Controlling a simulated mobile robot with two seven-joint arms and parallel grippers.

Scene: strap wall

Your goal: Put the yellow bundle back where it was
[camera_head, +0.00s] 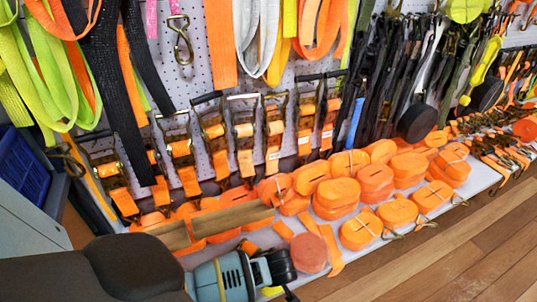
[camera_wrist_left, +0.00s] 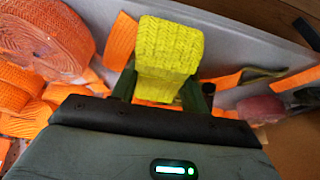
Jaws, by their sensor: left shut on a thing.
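The yellow bundle (camera_wrist_left: 168,55) is a ribbed block of yellow webbing, large in the left wrist view, held out in front of the grey gripper body. My left gripper (camera_wrist_left: 165,88) is shut on it, with a dark finger on each side. In the head view my left gripper (camera_head: 278,268) is at the bottom centre, at the shelf's front edge. Only small yellow parts of the bundle (camera_head: 262,272) show there behind the gripper. I cannot tell whether the bundle touches the shelf. My right gripper is not in view.
The pale shelf (camera_head: 478,180) holds several orange strap rolls (camera_head: 360,232) and a reddish roll (camera_head: 309,253) right of my gripper. Brown cardboard strips (camera_head: 225,220) lie behind it. Ratchet straps hang on the perforated wall (camera_head: 190,60). Wooden floor (camera_head: 450,260) is clear in front.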

